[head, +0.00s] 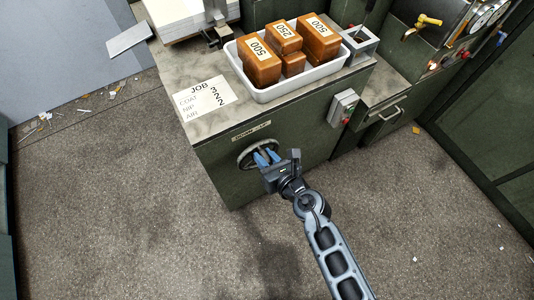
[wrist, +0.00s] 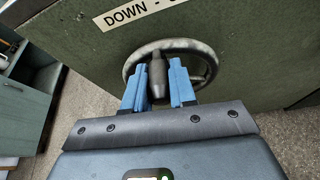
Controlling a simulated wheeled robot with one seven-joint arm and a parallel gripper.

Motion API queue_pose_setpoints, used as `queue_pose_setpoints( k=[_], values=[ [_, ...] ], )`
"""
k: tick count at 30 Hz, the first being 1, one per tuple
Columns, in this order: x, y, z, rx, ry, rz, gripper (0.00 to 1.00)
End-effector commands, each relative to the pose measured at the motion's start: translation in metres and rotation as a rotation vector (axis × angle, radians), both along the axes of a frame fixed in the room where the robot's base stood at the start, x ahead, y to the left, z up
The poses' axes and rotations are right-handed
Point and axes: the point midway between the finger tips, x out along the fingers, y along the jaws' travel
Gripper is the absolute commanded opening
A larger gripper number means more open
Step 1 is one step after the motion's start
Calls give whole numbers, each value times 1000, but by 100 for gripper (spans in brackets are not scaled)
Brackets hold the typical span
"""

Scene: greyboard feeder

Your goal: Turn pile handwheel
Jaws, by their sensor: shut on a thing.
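The pile handwheel (head: 245,155) is a dark wheel with a worn pale rim on the front of the green cabinet (head: 290,135). It shows large in the wrist view (wrist: 205,52), below a label plate (wrist: 140,13) reading "DOWN -", the rest cut off. My gripper (head: 266,157) reaches the wheel from the front. In the wrist view its blue fingers (wrist: 158,88) stand on both sides of the wheel's grey handle (wrist: 158,72) and are shut on it. Part of the rim is hidden behind the fingers.
On the cabinet top stand a white tray (head: 294,94) of brown weights and a job card (head: 204,97). A switch box (head: 343,107) with red and green buttons juts from the cabinet's side. A drawer handle (head: 392,114) is further right. The floor in front is open.

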Motion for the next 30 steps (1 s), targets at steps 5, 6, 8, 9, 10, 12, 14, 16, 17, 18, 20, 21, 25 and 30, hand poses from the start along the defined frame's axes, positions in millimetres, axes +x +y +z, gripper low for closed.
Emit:
queue_pose_setpoints(
  k=[5, 6, 8, 9, 10, 12, 14, 16, 17, 18, 20, 21, 25, 30],
  values=[
    [-1, 6, 3, -8, -11, 9, 0],
    [-1, 6, 3, -8, -11, 10, 0],
    [-1, 6, 3, -8, -11, 11, 0],
    [-1, 6, 3, -8, -11, 11, 0],
    [-1, 7, 3, -7, -11, 12, 0],
    [-2, 7, 3, -7, -10, 13, 0],
    [-2, 7, 3, -7, -10, 14, 0],
    [-2, 8, 3, -7, -10, 14, 31],
    [-2, 7, 3, -7, -10, 14, 34],
    [-2, 7, 3, -7, -10, 13, 38],
    [-2, 6, 2, -8, -10, 12, 44],
    [-2, 6, 2, -8, -10, 11, 48],
    [-2, 5, 1, -9, -9, 9, 51],
    [-3, 3, 1, -10, -8, 7, 51]
  ],
)
